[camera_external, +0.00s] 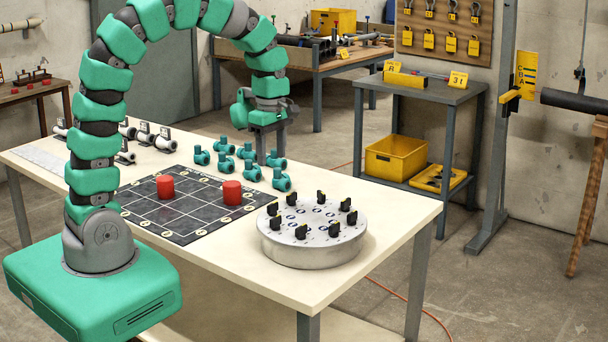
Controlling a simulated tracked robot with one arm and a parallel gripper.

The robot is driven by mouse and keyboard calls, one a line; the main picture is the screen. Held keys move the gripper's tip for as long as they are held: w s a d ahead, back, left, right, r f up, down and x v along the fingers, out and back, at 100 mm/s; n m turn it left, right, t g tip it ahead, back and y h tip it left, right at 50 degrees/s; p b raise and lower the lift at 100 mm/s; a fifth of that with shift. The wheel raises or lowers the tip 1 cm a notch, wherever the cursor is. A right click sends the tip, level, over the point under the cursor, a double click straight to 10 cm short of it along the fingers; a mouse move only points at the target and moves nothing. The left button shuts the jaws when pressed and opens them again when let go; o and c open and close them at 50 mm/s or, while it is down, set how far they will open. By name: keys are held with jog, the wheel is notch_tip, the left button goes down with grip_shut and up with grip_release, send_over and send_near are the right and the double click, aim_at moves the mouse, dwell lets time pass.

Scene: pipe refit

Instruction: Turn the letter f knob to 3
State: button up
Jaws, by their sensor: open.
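A round grey drum (312,250) stands at the right front of the table. Several black knobs (301,231) stand in a ring on its top, with small round marks beside them. The letters and numbers are too small to read, so I cannot tell which is knob f or where it points. My gripper (268,158) hangs over the back of the table, up and left of the drum, among the teal fittings. It is open, points down and touches none of the knobs. Whether its fingers touch a fitting is unclear.
Several teal pipe fittings (282,180) stand behind the drum. A dark grid mat (185,223) with two red cylinders (165,186) lies to the left. White fittings (164,140) stand at the back left. The table (395,205) is bare right of the drum.

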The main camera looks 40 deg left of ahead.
aim_at(273, 209)
notch_tip(273, 209, down, 13)
jog(key=shift+f, duration=0.1)
dwell(0.4)
jog(key=c, duration=1)
